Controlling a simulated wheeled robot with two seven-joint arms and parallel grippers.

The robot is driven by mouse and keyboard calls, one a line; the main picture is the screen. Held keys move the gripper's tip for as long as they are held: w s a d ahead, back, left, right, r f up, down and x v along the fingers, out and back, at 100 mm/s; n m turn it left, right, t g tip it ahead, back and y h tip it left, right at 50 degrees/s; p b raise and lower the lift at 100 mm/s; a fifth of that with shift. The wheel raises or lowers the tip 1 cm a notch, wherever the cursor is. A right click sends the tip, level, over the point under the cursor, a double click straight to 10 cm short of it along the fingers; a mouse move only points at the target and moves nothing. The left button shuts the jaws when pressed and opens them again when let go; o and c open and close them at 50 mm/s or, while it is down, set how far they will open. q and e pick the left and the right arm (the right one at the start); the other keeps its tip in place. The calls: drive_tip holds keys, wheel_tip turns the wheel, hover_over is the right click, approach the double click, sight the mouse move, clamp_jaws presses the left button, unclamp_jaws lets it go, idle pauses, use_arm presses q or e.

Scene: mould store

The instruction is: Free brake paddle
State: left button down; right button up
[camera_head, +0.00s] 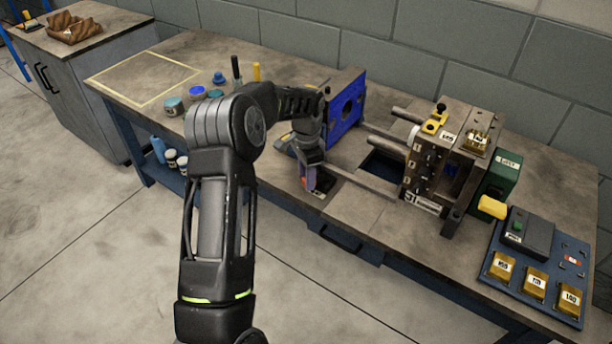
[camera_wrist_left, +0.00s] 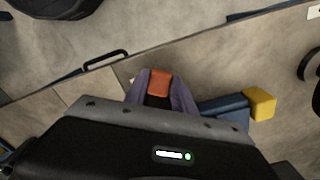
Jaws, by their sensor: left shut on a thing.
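My left gripper (camera_head: 308,184) reaches down at the front of the bench, beside the blue plate (camera_head: 346,106). In the left wrist view its two purple-grey fingers (camera_wrist_left: 162,96) are shut on a small orange-topped piece (camera_wrist_left: 159,83), which looks like the brake paddle. In the head view the gripper mostly hides this piece, with only a little red showing. I cannot tell how the piece is joined below. A blue bar with a yellow end block (camera_wrist_left: 262,103) lies right of the fingers in the wrist view. My right gripper is not in view.
Rods run from the blue plate to a steel mould block (camera_head: 431,176) on the right. A blue control panel (camera_head: 528,262) with yellow tags lies at the right end. Jars (camera_head: 174,106) stand at the left. The yellow-outlined area (camera_head: 143,78) is clear.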

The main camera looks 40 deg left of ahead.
use_arm(q)
drive_tip(key=n, duration=0.1)
drive_tip(key=d+n+b, duration=0.1)
drive_tip(key=n, duration=0.1)
drive_tip(key=shift+s+d, duration=0.25)
drive_tip(key=n, duration=0.2)
drive_tip(key=d+n, duration=0.1)
drive_tip(key=shift+d+n, duration=0.3)
drive_tip(key=shift+n, duration=0.1)
drive_tip(key=d+n, duration=0.1)
drive_tip(key=n, duration=0.2)
drive_tip(key=shift+w+d+n+b, duration=0.15)
drive_tip(key=shift+d+n+b, duration=0.15)
drive_tip(key=shift+d+n, duration=0.1)
drive_tip(key=shift+w+d+n, duration=0.2)
drive_tip(key=shift+d+n, duration=0.1)
drive_tip(key=shift+n, duration=0.6)
drive_tip(key=shift+w+d+n, duration=0.2)
drive_tip(key=shift+d+n, duration=0.1)
drive_tip(key=shift+n, duration=0.6)
drive_tip(key=c, duration=1)
unclamp_jaws()
drive_tip(key=shift+c, duration=0.2)
drive_tip(key=shift+r, duration=0.1)
